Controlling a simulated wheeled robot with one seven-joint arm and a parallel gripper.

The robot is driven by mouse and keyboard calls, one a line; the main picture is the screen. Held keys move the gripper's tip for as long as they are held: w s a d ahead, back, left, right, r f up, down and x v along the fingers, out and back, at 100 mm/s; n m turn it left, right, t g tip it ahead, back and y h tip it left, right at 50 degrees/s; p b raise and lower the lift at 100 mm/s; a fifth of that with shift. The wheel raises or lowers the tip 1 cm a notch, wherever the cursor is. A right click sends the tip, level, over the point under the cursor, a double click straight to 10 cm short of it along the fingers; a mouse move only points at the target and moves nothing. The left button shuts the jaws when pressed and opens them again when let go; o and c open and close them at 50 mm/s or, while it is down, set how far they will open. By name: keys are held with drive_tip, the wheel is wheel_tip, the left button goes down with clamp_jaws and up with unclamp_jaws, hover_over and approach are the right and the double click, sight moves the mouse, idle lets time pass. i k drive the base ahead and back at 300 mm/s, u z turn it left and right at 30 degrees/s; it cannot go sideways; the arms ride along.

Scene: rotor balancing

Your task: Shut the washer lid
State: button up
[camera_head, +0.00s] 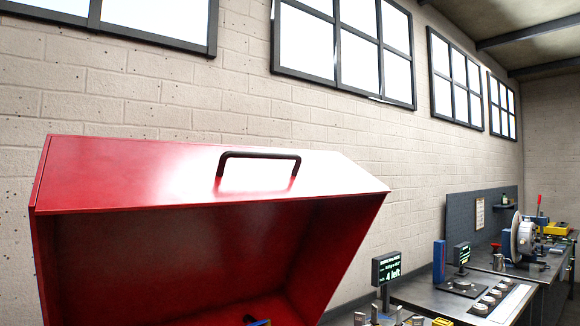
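The washer lid (130,172) is a large red box-shaped cover at the left, close to me. It is raised, and its open dark red inside faces me. A black bar handle (260,155) is fixed on its upper sloped face. The lower part of the washer is cut off by the bottom of the picture. A small bit of something yellow and dark shows low inside the opening, too little to tell what it is. My gripper is not clearly in view.
Farther right stand a blue post (439,262), a second screen and a machine with a pale disc (522,238). A brick wall with windows runs behind.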

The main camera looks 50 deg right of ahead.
sight(125, 232)
drive_tip(key=k, duration=0.75)
drive_tip(key=z, duration=0.8)
drive_tip(key=i, duration=0.5)
drive_tip(key=u, duration=0.7)
drive_tip(key=k, duration=0.65)
drive_tip(key=u, duration=0.75)
